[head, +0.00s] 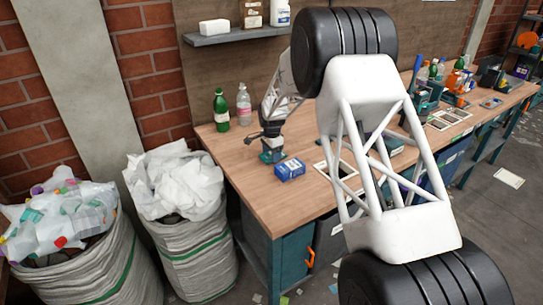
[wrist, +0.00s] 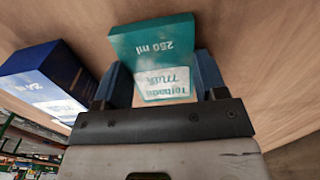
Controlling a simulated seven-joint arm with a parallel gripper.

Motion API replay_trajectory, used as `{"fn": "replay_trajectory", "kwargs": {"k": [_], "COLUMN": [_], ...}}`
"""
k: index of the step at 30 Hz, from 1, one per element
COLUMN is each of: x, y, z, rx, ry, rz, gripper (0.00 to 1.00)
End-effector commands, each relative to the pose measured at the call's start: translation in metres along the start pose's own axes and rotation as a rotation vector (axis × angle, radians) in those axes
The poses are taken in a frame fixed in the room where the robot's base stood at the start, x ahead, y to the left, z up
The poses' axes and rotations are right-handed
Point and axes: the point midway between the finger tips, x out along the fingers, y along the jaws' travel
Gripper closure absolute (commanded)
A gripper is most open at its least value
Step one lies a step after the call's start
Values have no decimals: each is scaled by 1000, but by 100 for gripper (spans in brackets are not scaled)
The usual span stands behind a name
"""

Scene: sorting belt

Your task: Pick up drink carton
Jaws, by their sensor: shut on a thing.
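In the head view the carton (head: 271,157) shows small and teal beneath my gripper (head: 271,145), at the wooden workbench. I cannot tell whether it touches the bench top. Part of the carton is hidden by the fingers.
A blue box (head: 290,169) lies close to the carton and also shows at left in the wrist view (wrist: 42,80). A green bottle (head: 221,108) and a clear bottle (head: 243,104) stand behind on the workbench (head: 240,165). Two filled sacks stand left; the bench's front left is clear.

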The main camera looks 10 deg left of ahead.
Motion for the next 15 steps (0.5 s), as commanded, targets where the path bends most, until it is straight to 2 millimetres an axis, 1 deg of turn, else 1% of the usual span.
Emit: {"fn": "replay_trajectory", "kwargs": {"k": [8,15], "x": [-33,-68], "y": [0,0], "z": [0,0], "rx": [0,0], "ry": [1,0], "rz": [-2,-1], "gripper": [56,56]}}
